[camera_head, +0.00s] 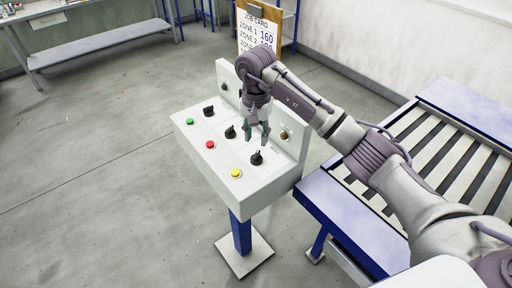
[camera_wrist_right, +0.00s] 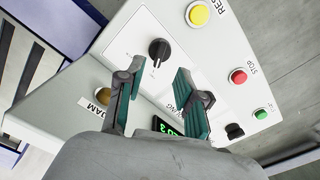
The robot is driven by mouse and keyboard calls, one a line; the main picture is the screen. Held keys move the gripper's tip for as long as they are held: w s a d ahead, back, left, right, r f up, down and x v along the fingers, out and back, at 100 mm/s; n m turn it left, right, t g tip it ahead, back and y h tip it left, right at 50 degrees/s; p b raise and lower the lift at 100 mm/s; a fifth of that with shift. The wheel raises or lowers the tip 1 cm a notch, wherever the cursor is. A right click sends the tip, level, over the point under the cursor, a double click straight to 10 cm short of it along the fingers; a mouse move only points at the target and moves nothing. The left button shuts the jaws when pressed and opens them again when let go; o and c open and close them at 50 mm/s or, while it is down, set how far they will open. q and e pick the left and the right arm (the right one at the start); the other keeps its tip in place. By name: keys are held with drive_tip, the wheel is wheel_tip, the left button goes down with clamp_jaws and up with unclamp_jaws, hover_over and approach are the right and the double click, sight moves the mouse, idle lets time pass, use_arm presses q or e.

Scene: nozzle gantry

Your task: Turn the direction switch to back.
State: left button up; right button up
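A black rotary knob (camera_head: 257,158) sits on the sloped top of the white control box, at the end near the conveyor. It also shows in the right wrist view (camera_wrist_right: 159,50), with its pointer mark turned to one side; its small labels are unreadable, so I cannot tell if it is the direction switch. Two more black knobs, a middle one (camera_head: 230,132) and a far one (camera_head: 209,111), stand along the box. My right gripper (camera_head: 256,140) is open and empty above the panel. In the right wrist view its fingertips (camera_wrist_right: 159,69) point toward the near knob, apart from it. My left gripper is out of view.
A yellow RESET button (camera_head: 236,173), a red STOP button (camera_head: 210,144) and a green button (camera_head: 190,121) line the front edge. An amber JAM lamp (camera_wrist_right: 103,95) and a green display (camera_wrist_right: 166,126) are on the raised back panel. A roller conveyor (camera_head: 440,150) stands at right.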

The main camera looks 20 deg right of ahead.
sight(256, 154)
wheel_tip(256, 154, down, 6)
drive_tip(key=shift+s+a+r+p, duration=0.1)
drive_tip(key=shift+r+p, duration=0.15)
drive_tip(key=shift+p, duration=0.65)
drive_tip(key=shift+f, duration=0.6)
clamp_jaws()
